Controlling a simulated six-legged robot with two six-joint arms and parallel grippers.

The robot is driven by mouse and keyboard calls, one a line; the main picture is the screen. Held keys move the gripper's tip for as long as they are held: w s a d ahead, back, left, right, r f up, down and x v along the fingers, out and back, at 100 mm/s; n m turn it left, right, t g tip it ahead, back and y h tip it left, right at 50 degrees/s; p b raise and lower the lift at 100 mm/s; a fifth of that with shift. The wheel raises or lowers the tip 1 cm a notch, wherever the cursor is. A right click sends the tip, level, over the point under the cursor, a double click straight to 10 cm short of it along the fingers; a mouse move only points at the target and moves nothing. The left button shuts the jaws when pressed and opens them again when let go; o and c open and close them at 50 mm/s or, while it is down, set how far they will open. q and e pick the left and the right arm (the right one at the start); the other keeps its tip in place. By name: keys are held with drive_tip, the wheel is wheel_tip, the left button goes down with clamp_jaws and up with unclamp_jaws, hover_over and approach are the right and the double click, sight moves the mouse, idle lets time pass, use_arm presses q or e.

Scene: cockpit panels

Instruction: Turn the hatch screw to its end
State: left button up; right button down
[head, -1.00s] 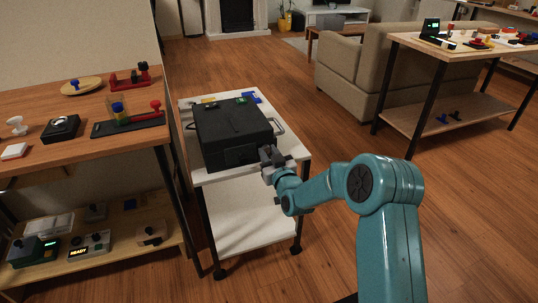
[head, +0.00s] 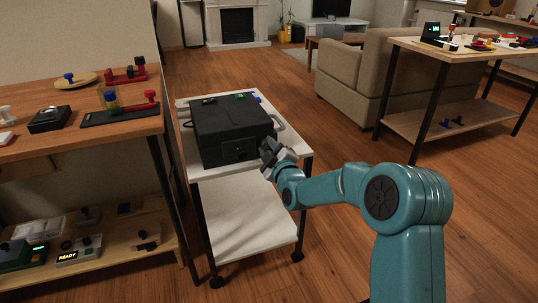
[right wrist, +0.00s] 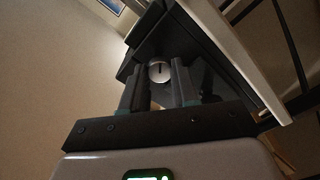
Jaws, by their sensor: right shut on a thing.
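The black box (head: 228,127) sits on a white cart. In the right wrist view a round silver screw head (right wrist: 159,71) with a dark slot shows at the dark box face (right wrist: 151,45). The slot stands nearly upright in that picture. My right gripper (head: 267,151) is at the front right of the box, and in the right wrist view its fingertips (right wrist: 158,76) are on either side of the screw head, shut on it. In the head view the gripper hides the screw. My left gripper is not in view.
The white cart (head: 245,213) has a lower shelf and wheels. A wooden table (head: 70,141) with small devices stands at left. A second table (head: 470,52) and a sofa (head: 370,75) stand at right. The wooden floor (head: 335,130) between is clear.

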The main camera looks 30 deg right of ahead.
drive_tip(key=n+b, duration=0.1)
drive_tip(key=n, duration=0.2)
drive_tip(key=n+b, duration=0.1)
drive_tip(key=n, duration=0.5)
drive_tip(key=shift+b, duration=0.4)
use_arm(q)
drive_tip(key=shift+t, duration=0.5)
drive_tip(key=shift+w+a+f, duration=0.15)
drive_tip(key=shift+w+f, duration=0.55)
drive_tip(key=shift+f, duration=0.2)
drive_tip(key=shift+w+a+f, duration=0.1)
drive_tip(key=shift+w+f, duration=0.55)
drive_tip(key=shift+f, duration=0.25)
use_arm(e)
drive_tip(key=shift+n, duration=1.5)
drive_tip(key=c, duration=0.9)
unclamp_jaws()
drive_tip(key=shift+o, duration=0.2)
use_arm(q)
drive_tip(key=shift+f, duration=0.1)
use_arm(e)
drive_tip(key=shift+s, duration=0.1)
